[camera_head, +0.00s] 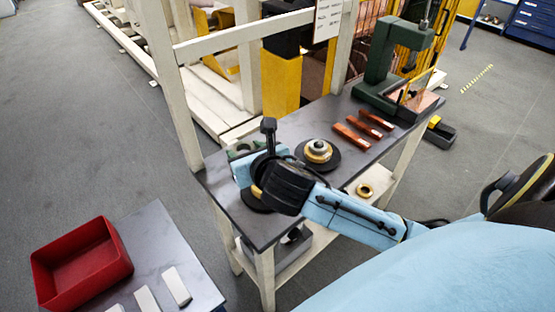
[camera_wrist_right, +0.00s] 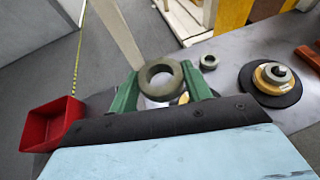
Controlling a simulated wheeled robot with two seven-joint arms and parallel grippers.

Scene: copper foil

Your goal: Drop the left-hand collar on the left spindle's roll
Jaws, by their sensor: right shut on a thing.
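My right gripper (camera_head: 243,151) is above the left end of the dark-topped bench. In the right wrist view its green fingers (camera_wrist_right: 163,88) are shut on a grey ring-shaped collar (camera_wrist_right: 145,80). A gold-coloured piece of the left spindle's roll (camera_wrist_right: 184,98) shows just behind the collar, between the fingers. In the head view the left spindle's black disc (camera_head: 252,202) is mostly hidden under my right wrist. I cannot tell how well the collar lines up with the spindle. My left gripper is not in view.
Another spindle (camera_head: 318,150) carries a gold roll on a black disc to the right. A small grey ring (camera_wrist_right: 208,62) lies on the bench. Copper bars (camera_head: 363,125) and a green press (camera_head: 385,65) stand farther right. A red bin (camera_head: 82,270) is at lower left.

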